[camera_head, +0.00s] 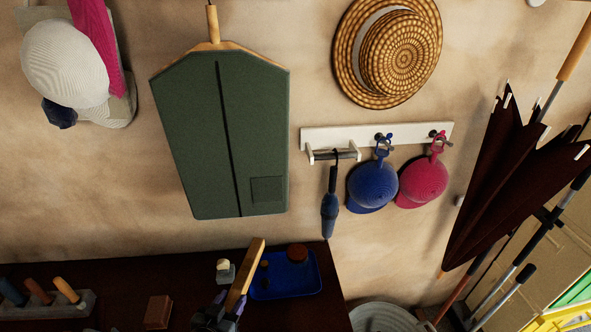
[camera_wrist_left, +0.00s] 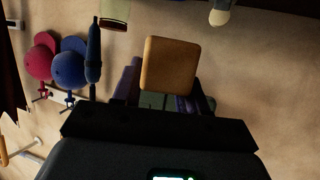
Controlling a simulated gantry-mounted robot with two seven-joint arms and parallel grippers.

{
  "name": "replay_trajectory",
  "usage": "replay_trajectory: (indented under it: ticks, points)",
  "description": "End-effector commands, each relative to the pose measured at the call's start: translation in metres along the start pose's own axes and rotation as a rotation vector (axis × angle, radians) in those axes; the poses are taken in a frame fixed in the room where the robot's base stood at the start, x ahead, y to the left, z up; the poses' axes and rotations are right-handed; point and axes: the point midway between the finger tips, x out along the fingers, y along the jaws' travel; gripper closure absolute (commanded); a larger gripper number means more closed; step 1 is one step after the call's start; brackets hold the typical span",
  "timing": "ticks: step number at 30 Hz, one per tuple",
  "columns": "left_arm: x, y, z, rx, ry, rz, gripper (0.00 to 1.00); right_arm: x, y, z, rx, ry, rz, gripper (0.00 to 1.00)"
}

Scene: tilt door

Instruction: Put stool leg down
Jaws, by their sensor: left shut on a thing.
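The stool leg (camera_head: 246,272) is a wooden bar. My left gripper (camera_head: 225,308) is shut on it, at the bottom of the head view. The leg is tilted, with its upper end leaning right, in front of the dark table (camera_head: 150,270) and the blue tray (camera_head: 310,276). In the left wrist view the leg (camera_wrist_left: 168,65) shows its square end between the purple fingers (camera_wrist_left: 168,100). Whether the leg touches the table or tray cannot be told. My right gripper is in neither view.
The tray holds a reddish-brown round item (camera_head: 297,252). A brown block (camera_head: 158,312) and a rack with several handles (camera_head: 55,304) stand left on the table. Caps (camera_head: 373,186) and a folded umbrella (camera_head: 330,213) hang on the wall. A large dark umbrella (camera_head: 490,190) is at right.

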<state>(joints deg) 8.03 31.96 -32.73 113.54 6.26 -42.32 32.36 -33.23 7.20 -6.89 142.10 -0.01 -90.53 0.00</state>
Motion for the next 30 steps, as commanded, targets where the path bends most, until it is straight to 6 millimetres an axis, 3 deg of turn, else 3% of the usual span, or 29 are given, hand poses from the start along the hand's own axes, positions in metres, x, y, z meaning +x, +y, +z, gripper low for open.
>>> replay_trajectory:
  ticks: [8, 9, 17, 30]
  points:
    - [-0.015, -0.046, 0.025, -0.089, 0.0, -0.211, 0.94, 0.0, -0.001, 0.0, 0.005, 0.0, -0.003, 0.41]
    - [-0.023, -0.045, 0.009, -0.087, 0.003, -0.209, 0.94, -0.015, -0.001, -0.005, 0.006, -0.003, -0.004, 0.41]
    - [-0.056, -0.04, -0.03, -0.087, 0.003, -0.201, 0.94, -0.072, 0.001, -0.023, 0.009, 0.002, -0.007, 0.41]
    - [-0.13, -0.031, -0.115, -0.087, 0.004, -0.198, 0.94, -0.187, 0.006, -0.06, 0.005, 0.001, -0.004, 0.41]
